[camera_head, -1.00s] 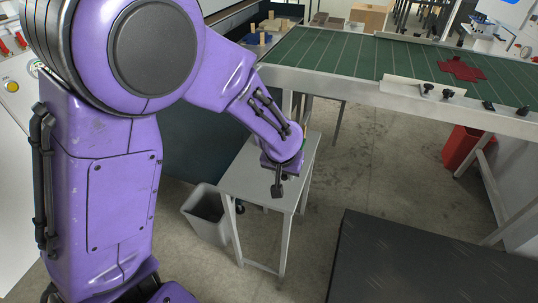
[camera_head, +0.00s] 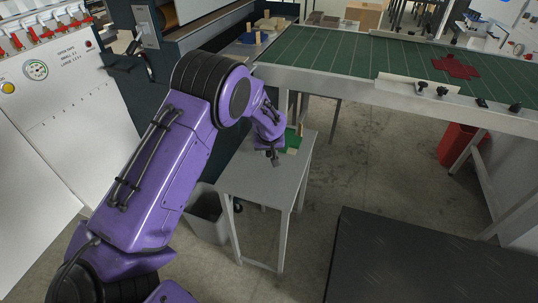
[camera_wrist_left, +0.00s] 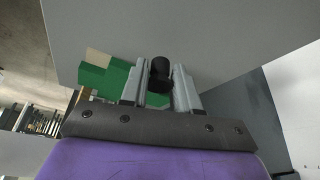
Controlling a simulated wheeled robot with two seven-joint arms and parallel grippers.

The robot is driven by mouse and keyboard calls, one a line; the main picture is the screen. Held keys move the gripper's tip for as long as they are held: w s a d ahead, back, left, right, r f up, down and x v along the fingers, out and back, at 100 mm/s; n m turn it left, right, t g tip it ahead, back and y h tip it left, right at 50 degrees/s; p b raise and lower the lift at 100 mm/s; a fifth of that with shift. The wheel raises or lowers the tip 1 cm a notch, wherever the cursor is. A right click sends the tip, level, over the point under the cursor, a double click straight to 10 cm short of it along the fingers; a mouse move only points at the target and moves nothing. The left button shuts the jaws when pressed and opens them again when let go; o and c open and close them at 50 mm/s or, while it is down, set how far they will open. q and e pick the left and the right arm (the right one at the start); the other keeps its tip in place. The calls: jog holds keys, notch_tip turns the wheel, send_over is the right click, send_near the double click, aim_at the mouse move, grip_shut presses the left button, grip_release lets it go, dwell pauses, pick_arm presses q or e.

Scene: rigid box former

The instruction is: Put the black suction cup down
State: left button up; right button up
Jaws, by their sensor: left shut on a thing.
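The black suction cup (camera_wrist_left: 160,72) is between the two grey fingers of my left gripper (camera_wrist_left: 162,85) in the left wrist view. The gripper is shut on it. In the head view my left gripper (camera_head: 272,149) is small and over the far part of the small grey table (camera_head: 260,178). The dark suction cup (camera_head: 275,159) hangs below it. I cannot tell whether the cup touches the tabletop. My right gripper is not in view.
A green block (camera_head: 291,141) with a pale part lies on the small table beside my left gripper. The near part of this table is clear. A grey bin (camera_head: 208,220) stands at its left. A green-topped bench (camera_head: 340,60) with a dark red flat piece (camera_head: 455,67) stands behind.

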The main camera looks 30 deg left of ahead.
pick_arm(q)
jog(key=shift+f, duration=1.05)
jog(key=shift+s, duration=0.1)
jog(key=shift+f, duration=0.2)
jog(key=o, duration=1)
